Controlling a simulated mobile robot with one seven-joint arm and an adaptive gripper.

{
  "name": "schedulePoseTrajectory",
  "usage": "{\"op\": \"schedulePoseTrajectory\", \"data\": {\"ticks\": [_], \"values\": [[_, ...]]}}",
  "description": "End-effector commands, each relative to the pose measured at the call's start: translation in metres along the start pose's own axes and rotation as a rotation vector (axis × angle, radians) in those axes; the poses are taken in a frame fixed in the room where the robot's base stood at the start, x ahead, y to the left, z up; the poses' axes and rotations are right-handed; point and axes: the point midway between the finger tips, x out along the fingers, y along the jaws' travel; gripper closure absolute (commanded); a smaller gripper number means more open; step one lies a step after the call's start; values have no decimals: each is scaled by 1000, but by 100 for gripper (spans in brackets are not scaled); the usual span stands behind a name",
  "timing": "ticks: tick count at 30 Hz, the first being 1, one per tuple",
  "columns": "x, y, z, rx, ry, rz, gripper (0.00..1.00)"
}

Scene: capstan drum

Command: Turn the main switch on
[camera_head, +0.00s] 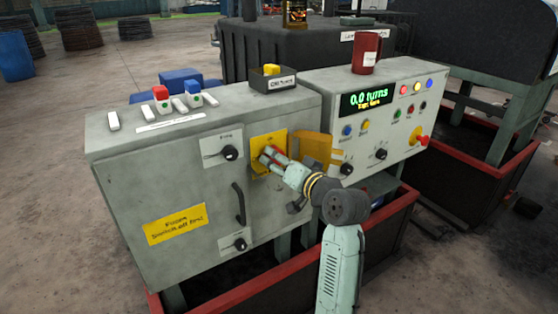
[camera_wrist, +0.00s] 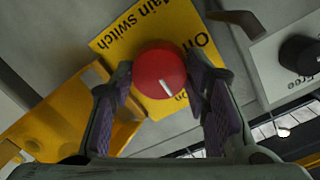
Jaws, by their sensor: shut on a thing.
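The main switch is a red round knob (camera_wrist: 150,66) with a white pointer line, on a yellow plate (camera_wrist: 107,42) lettered "Main switch".
A yellow flap (camera_head: 318,147) stands out right of the plate, close to my gripper. A black rotary knob (camera_head: 230,153) and a door handle (camera_head: 239,204) lie left. The display (camera_head: 367,99) on the right panel reads "0.0 turns". A red mug (camera_head: 366,52) stands on top.

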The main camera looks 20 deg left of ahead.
Motion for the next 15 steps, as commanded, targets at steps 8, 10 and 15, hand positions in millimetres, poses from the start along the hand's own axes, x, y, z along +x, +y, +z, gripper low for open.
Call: {"op": "schedulePoseTrajectory", "data": {"ticks": [8, 10, 15], "values": [[0, 0, 0, 1, 0, 0, 44], [0, 0, 0, 1, 0, 0, 40], [0, 0, 0, 0, 0, 0, 37]]}}
